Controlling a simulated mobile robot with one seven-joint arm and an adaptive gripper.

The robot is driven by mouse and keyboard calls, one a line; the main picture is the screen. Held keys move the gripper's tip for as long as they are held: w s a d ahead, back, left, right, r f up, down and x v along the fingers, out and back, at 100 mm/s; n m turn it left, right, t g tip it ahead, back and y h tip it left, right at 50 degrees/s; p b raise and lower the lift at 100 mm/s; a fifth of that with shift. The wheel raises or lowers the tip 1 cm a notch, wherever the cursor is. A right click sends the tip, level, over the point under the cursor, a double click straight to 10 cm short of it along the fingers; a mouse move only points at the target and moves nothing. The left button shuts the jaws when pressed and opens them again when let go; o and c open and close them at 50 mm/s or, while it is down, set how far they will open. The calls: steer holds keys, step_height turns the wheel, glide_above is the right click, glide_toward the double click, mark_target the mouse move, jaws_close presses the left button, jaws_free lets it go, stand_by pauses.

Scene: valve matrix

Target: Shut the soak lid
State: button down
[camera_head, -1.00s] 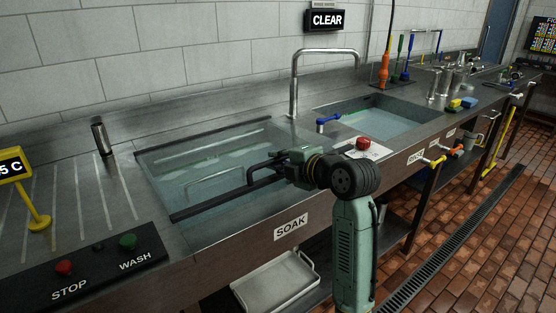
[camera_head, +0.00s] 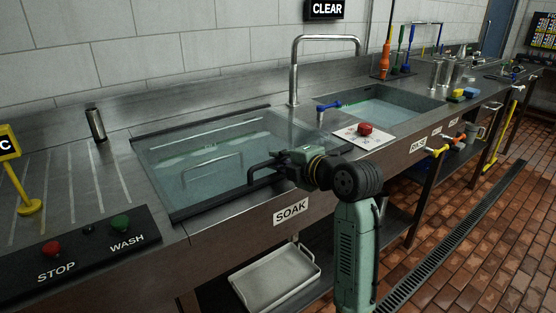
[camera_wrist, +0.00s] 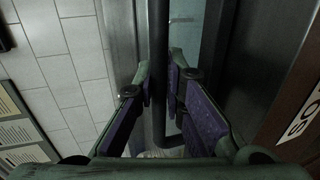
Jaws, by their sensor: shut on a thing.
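The soak lid (camera_head: 215,160) is a clear pane with dark edge bars over the soak basin at the left. Its front bar (camera_head: 215,204) lies close along the basin's front rim, and the lid looks flat or nearly so; I cannot tell whether it touches the rim. A dark bent handle (camera_head: 262,165) rises from the front bar. My gripper (camera_head: 288,160) is shut on this handle. In the wrist view, the purple pads of my gripper (camera_wrist: 163,88) flank the dark handle bar (camera_wrist: 158,45). The exact contact is partly hidden.
A panel with a red STOP button (camera_head: 52,249) and green WASH button (camera_head: 120,222) sits left. A tap (camera_head: 294,75) stands behind the basins. A white tray (camera_head: 275,280) lies on the shelf below.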

steer(key=shift+s+f, duration=0.1)
steer(key=shift+f, duration=0.4)
steer(key=c, duration=1.9)
jaws_free()
steer(key=shift+d, duration=0.1)
steer(key=shift+c, duration=0.2)
steer(key=shift+o, duration=1.4)
steer(key=shift+r, duration=0.1)
steer(key=v, duration=1.2)
steer(key=shift+r, duration=0.2)
